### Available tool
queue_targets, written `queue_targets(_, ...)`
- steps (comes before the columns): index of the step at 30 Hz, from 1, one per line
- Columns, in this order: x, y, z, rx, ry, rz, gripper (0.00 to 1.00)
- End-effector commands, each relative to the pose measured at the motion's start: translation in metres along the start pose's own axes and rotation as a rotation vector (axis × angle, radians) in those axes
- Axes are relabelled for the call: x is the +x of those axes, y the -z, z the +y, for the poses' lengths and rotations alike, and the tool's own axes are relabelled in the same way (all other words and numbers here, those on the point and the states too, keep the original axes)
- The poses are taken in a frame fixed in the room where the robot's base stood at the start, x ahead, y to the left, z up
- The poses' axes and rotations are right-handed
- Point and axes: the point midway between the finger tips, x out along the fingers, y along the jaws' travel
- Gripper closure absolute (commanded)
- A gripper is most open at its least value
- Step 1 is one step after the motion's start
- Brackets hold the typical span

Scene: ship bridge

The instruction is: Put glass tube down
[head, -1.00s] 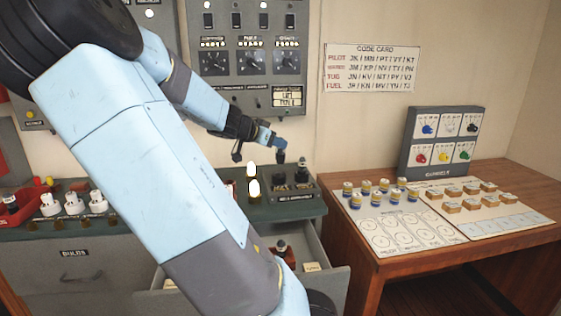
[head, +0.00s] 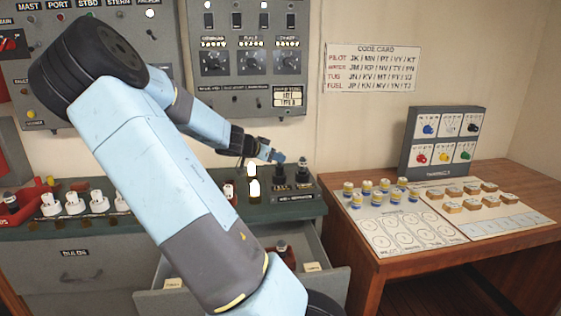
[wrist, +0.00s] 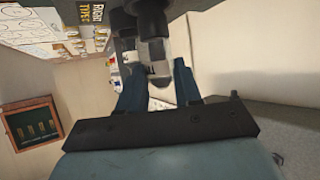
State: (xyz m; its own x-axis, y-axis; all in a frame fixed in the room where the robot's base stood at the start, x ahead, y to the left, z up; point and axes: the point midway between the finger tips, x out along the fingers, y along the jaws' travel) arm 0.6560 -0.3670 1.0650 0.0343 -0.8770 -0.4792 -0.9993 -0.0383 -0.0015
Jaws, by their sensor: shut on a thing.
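My gripper (head: 277,157) is at the end of my arm, just above a small dark box (head: 297,193) on the green counter. It also shows in the wrist view (wrist: 158,88), its two blue fingers closed around a greyish, round-ended piece (wrist: 158,68), which I take to be the glass tube. The tube is not clearly visible in the head view. Dark upright parts (head: 281,172) on the box stand right under the fingertips. I cannot tell whether the tube touches them.
Two glowing bulbs (head: 253,189) stand left of the box. An open drawer (head: 325,283) juts out below the counter. White-based items (head: 72,204) line the left counter. A wooden desk (head: 400,270) with cards and small pieces is at right. A switch panel (head: 245,95) is behind.

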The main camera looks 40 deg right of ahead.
Motion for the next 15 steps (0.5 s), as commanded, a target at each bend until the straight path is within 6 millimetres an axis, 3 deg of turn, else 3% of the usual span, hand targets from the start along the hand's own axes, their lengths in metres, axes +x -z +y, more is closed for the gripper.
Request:
queue_targets(5, 0.01, -0.018, 0.001, -0.002, -0.002, 0.0, 0.96)
queue_targets(15, 0.011, -0.02, 0.001, -0.001, -0.002, -0.001, 0.96)
